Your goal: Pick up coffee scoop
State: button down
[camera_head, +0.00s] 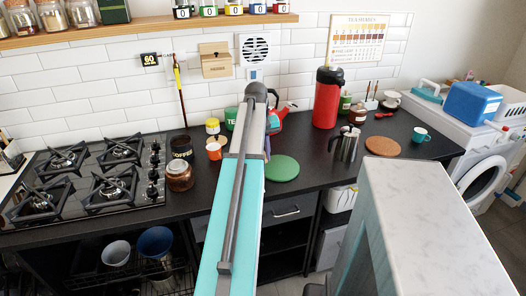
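I cannot pick out a coffee scoop with certainty. A small red item (383,114) lies on the dark counter right of the red airpot, too small to identify. A dark coffee tin (182,148) stands beside the hob, with a glass jar of brown contents (180,177) in front of it. My turquoise and grey arm reaches up the middle of the view and covers part of the counter. I cannot make out my gripper or its fingers.
A gas hob (90,178) fills the left counter. A red airpot (327,97), a metal moka pot (346,145), a green round mat (281,168) and a brown round mat (384,146) occupy the right. A pale marble-topped block (430,210) stands at the front right.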

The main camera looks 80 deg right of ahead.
jog(key=s+a+r+p, duration=0.1)
jog(key=s+a+p, duration=0.4)
jog(key=a, duration=0.8)
jog(key=shift+s+r+p, duration=0.2)
jog(key=shift+s+p, duration=0.1)
jog(key=shift+s, duration=0.25)
